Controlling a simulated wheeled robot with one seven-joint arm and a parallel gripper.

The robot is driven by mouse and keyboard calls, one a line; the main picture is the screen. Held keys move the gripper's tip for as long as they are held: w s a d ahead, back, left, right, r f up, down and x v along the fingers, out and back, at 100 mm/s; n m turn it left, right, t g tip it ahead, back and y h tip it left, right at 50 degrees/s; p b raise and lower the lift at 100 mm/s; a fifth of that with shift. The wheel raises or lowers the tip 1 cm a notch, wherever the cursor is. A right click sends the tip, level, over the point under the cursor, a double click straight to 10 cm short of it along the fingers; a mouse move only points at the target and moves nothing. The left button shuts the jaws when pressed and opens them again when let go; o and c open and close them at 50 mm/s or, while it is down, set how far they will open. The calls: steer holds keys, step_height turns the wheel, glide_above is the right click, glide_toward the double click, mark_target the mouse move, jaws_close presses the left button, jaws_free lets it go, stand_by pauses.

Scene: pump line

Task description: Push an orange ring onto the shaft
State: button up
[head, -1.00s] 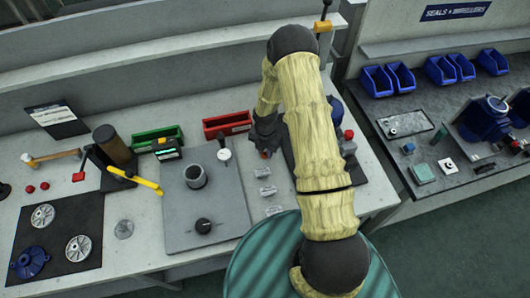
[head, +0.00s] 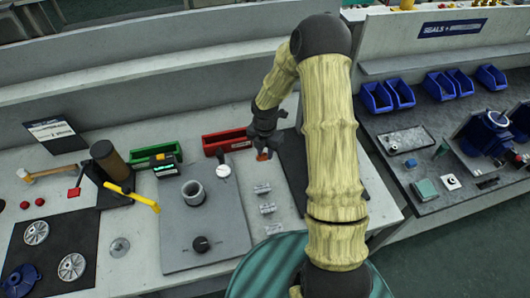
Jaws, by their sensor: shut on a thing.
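My gripper (head: 263,147) hangs near the back of the left bench, just right of the red bin. It is shut on a small orange ring (head: 262,156), which shows just under the fingertips. The fingers are small and dark here, so the exact hold is hard to see. I cannot make out with certainty which part is the shaft. A blue pump body (head: 490,128) stands on the right bench. My arm hides part of the left bench's right side.
Small metal blocks (head: 267,208) stand in a row in front of the gripper. A grey plate (head: 225,238) with a metal cup (head: 193,193) lies to the left. The red bin (head: 227,143) and green bin (head: 148,155) stand behind. A dark mat (head: 296,160) lies right of the gripper.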

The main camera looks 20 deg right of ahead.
stand_by(0.4)
steer(key=d+f+m, duration=0.1)
steer(key=d+m, duration=0.2)
steer(key=m, duration=1)
steer(key=w+d+f+m, duration=0.1)
steer(key=d+m, duration=0.2)
steer(key=m, duration=1.1)
steer(key=shift+d, duration=0.3)
steer(key=shift+w+f, duration=0.1)
